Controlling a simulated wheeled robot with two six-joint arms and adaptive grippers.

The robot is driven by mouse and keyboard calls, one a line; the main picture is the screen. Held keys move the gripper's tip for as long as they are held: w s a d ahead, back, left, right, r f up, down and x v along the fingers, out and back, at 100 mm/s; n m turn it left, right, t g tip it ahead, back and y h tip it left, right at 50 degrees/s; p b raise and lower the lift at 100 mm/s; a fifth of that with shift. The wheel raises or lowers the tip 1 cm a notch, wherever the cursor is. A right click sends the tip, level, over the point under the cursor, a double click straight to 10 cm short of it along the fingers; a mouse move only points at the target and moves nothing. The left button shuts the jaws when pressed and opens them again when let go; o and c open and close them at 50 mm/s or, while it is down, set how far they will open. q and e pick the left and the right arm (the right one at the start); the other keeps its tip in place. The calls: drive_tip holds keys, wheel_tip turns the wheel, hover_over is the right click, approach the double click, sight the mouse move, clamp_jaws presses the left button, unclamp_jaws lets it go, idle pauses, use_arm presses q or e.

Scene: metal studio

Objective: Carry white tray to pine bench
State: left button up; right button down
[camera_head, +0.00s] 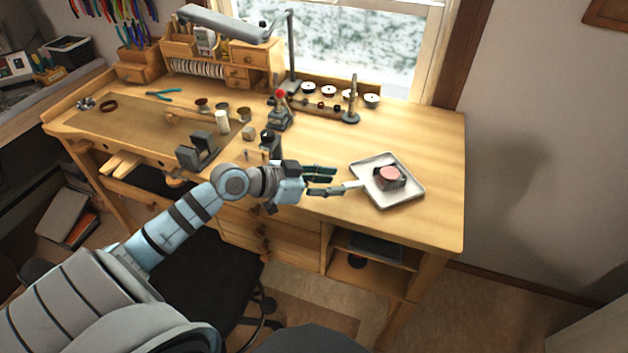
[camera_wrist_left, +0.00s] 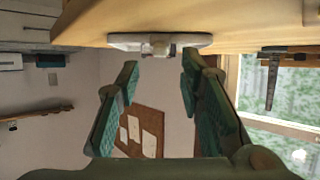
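The white tray (camera_head: 411,193) lies flat near the front right of the pine bench (camera_head: 436,150); a dark object with a round pink top (camera_head: 389,175) sits on it. A small pale tab (camera_head: 353,184) sticks out from the tray's left side. My left gripper (camera_head: 340,181) is just left of the tray, its fingers pointing at it. In the left wrist view, the fingers (camera_wrist_left: 162,66) are spread apart with nothing between them, and the tray's edge (camera_wrist_left: 190,40) shows ahead, beyond the tips. My right gripper is not in view.
A vise-like metal block (camera_head: 197,151) and small tools stand to the left on the bench. A stand (camera_head: 351,100) and a rack of round jars (camera_head: 325,92) are behind. The bench right of the tray is clear. A dark chair (camera_head: 205,245) is in front.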

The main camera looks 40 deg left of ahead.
use_arm(q)
drive_tip(key=v, duration=0.5)
drive_tip(key=shift+s+r+p, duration=0.1)
drive_tip(key=shift+s+p, duration=0.05)
drive_tip(key=shift+p, duration=0.15)
drive_tip(key=shift+a, duration=0.1)
